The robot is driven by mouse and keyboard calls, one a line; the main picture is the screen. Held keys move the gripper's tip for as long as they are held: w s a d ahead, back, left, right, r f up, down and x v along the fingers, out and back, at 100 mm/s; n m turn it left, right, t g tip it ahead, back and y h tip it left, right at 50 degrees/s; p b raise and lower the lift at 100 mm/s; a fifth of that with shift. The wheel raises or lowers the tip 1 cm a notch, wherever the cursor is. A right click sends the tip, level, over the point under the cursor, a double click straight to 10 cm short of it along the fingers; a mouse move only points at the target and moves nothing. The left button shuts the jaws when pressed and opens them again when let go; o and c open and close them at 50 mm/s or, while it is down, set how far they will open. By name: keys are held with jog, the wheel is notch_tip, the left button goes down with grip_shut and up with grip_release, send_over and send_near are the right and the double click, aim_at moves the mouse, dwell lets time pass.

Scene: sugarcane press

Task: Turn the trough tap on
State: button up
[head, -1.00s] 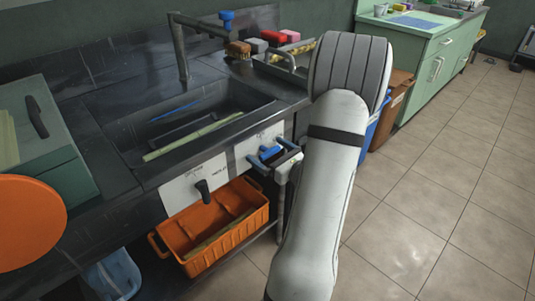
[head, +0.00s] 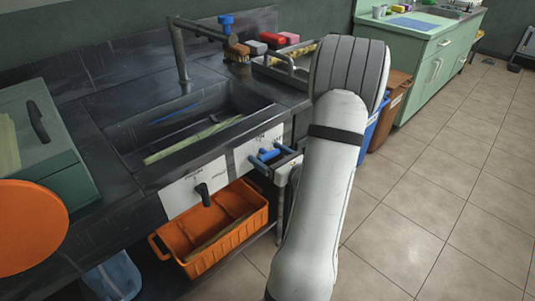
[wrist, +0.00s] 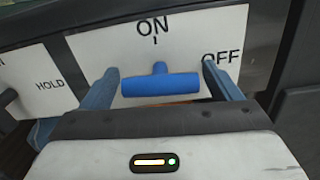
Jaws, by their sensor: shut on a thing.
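A blue tap handle (wrist: 160,86) sits on a white plate (wrist: 215,28) marked ON and OFF. It is a crossbar with a short stem, and the stem points up toward the ON mark. The handle also shows in the head view (head: 269,155) on the front of the dark bench. My gripper (wrist: 160,68) is shut on the handle, one finger on each side of its crossbar. In the head view my gripper (head: 272,160) is at the plate, partly hidden by my arm. The dark trough (head: 126,150) holds long yellow-green stalks under a grey spout (head: 180,60).
A black lever (head: 204,194) on another white plate, partly marked HOLD, stands left of the tap. An orange crate (head: 225,240) is below. Brushes (head: 272,40) sit behind the trough. A blue bin (head: 370,130) and brown bin (head: 392,110) stand behind my arm.

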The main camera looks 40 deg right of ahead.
jog(key=m+p, duration=0.6)
jog(key=shift+r+p, duration=0.2)
jog(key=shift+p, duration=0.15)
jog(key=m+p, duration=0.3)
jog(key=shift+f, duration=0.1)
jog(key=shift+f+m+p, duration=0.1)
jog(key=shift+m+p, duration=0.8)
jog(key=shift+f+m, duration=0.1)
jog(key=shift+m, duration=0.2)
jog(key=o, duration=0.9)
jog(key=shift+d, duration=0.1)
jog(key=shift+c, duration=0.2)
jog(key=shift+s, duration=0.1)
